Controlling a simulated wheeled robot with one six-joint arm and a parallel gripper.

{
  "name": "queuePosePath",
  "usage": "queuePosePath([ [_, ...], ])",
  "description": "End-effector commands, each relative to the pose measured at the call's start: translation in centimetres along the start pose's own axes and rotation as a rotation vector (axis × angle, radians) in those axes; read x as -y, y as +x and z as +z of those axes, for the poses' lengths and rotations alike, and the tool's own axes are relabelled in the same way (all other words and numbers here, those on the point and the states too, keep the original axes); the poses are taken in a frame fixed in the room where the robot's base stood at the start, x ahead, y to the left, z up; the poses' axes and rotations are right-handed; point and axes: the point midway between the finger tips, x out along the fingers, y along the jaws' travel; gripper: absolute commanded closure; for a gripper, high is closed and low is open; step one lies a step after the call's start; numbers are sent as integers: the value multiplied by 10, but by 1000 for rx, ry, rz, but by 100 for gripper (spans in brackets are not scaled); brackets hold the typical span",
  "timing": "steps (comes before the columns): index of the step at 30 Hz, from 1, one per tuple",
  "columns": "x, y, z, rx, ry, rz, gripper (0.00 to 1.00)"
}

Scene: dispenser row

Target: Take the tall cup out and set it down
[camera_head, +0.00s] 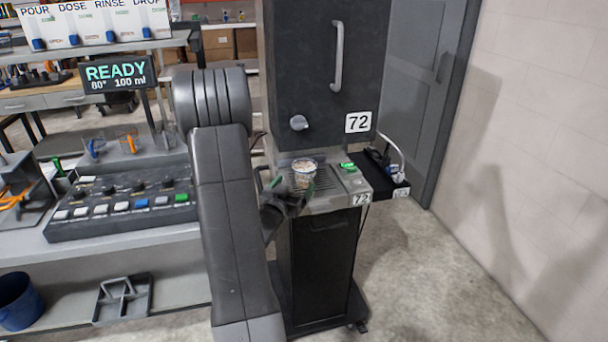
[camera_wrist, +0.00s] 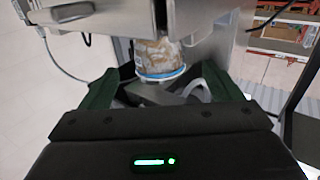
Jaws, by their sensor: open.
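A clear cup (camera_head: 304,176) with a blue rim and pale brownish contents stands upright on the metal drip tray (camera_head: 326,184) of the dark dispenser (camera_head: 320,90) marked 72. The cup also shows in the wrist view (camera_wrist: 158,56), with its blue rim toward the bottom of that picture. My gripper (camera_head: 290,198) is at the front left of the tray, close to the cup. In the wrist view its two dark green fingers (camera_wrist: 160,76) are spread, one on each side of the cup, with gaps showing. My arm hides part of the dispenser's left side.
A green-lit button (camera_head: 347,166) is on the tray's right. A black side shelf (camera_head: 385,172) with small items juts out right. A button panel (camera_head: 125,205), a READY sign (camera_head: 118,75) and clear cups with blue and orange parts are on the left bench. Floor at right is clear.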

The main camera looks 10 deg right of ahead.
Motion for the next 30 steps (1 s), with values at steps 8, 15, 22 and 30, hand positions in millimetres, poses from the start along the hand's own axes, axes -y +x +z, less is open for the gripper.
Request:
queuePosePath([
  [8,-1,22,0,1,-1,0,15],
  [15,-2,55,2,2,-1,0,15],
  [22,-2,69,4,1,-1,-2,15],
  [30,-2,68,4,1,-1,-2,39],
])
